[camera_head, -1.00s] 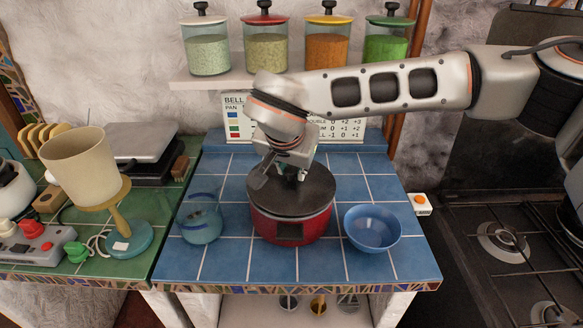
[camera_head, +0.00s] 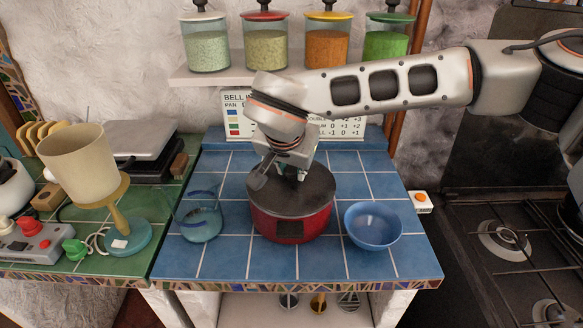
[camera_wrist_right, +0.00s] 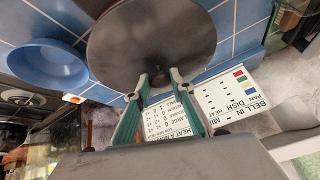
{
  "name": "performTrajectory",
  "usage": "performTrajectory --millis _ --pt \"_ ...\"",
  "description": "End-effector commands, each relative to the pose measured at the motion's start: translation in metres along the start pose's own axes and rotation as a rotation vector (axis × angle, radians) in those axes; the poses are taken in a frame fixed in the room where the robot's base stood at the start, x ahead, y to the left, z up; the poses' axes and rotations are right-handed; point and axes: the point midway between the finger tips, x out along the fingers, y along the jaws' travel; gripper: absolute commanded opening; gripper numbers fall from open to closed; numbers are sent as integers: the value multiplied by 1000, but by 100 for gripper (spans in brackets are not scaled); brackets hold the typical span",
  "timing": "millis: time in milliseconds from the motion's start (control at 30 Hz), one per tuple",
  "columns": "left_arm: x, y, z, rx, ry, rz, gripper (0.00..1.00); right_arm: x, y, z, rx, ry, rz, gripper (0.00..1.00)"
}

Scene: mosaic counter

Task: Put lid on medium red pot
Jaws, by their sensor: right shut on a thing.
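The medium red pot (camera_head: 290,229) stands upright on the blue tiled counter, near its middle. A dark grey round lid (camera_head: 303,200) covers the pot's top and looks about level; I cannot tell whether it is fully seated. My right gripper (camera_head: 297,173) reaches down over the lid from above. Its fingers (camera_wrist_right: 159,78) are shut on the lid near its top middle, and the grip point is partly hidden. My left gripper is not in view.
A blue bowl (camera_head: 373,226) stands close to the right of the pot, and a bluish glass jug (camera_head: 201,224) stands to its left. A cream cup-shaped vessel on a stand (camera_head: 80,167) is farther left. A stove (camera_head: 510,245) is at the right. Jars line the shelf above.

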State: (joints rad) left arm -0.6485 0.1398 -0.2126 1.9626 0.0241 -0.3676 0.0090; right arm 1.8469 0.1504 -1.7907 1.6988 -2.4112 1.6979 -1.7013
Motion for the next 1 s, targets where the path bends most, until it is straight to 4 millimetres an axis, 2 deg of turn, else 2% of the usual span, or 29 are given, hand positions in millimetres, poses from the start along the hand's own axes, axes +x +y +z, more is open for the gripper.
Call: performTrajectory --millis 333,367,433,667,700,767,1000 --pt "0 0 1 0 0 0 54 2 1 2 1 -3 2 0" --pt "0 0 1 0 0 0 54 2 1 2 1 -3 2 25" --pt "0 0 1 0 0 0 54 2 1 2 1 -3 2 42" --pt "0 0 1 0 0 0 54 2 1 2 0 -2 2 42" --pt "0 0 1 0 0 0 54 2 1 2 0 -2 2 45" --pt "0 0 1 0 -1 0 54 2 1 2 0 -2 2 59" --pt "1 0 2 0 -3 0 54 2 1 1 0 -2 2 59"
